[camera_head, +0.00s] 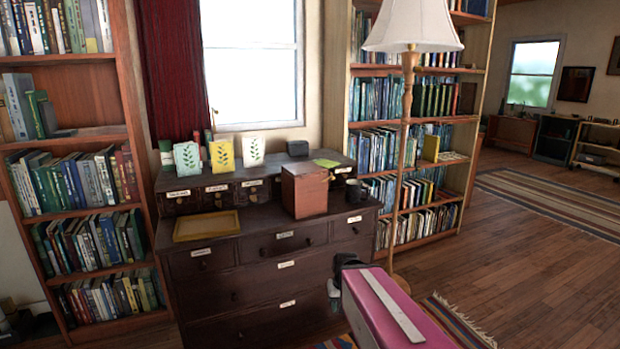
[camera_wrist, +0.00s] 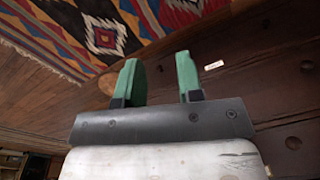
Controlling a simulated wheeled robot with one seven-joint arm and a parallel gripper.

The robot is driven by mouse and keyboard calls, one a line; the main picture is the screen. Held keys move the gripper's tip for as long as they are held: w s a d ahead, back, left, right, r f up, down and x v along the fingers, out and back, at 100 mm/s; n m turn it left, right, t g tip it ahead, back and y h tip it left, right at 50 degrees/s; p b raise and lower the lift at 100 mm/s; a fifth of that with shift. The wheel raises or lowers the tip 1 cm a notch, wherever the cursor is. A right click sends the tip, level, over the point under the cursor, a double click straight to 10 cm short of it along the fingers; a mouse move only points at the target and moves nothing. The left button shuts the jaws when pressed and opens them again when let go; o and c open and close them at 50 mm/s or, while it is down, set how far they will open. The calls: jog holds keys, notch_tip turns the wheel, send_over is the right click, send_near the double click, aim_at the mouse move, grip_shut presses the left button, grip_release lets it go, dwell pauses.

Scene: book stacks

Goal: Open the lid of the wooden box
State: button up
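A reddish-brown wooden box (camera_head: 304,190) stands upright on the dark dresser top, right of the middle. Its top looks closed, and I cannot make out a lid seam. My gripper (camera_head: 334,290) is low in front of the dresser's right side, below and to the right of the box and apart from it. In the wrist view, the two green fingers of my gripper (camera_wrist: 160,75) are spread apart with nothing between them. The box does not show in the wrist view.
The dark dresser (camera_head: 258,245) also bears a yellow tray (camera_head: 206,226), a dark mug (camera_head: 354,192) and several small cards. A floor lamp (camera_head: 411,28) stands right of the dresser. Bookshelves flank it. Open wooden floor lies to the right, with a patterned rug (camera_wrist: 105,35) below.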

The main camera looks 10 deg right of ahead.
jog(key=w+a+r+m+t+y, duration=0.25)
jog(key=w+a+r, duration=0.2)
jog(key=w, duration=0.25)
jog(key=m+t+y, duration=0.4)
jog(key=m+t, duration=0.7)
jog(key=t, duration=0.2)
send_near(308, 176)
jog(key=shift+n, duration=0.25)
jog(key=x, duration=0.9)
jog(key=shift+a, duration=0.1)
grip_shut()
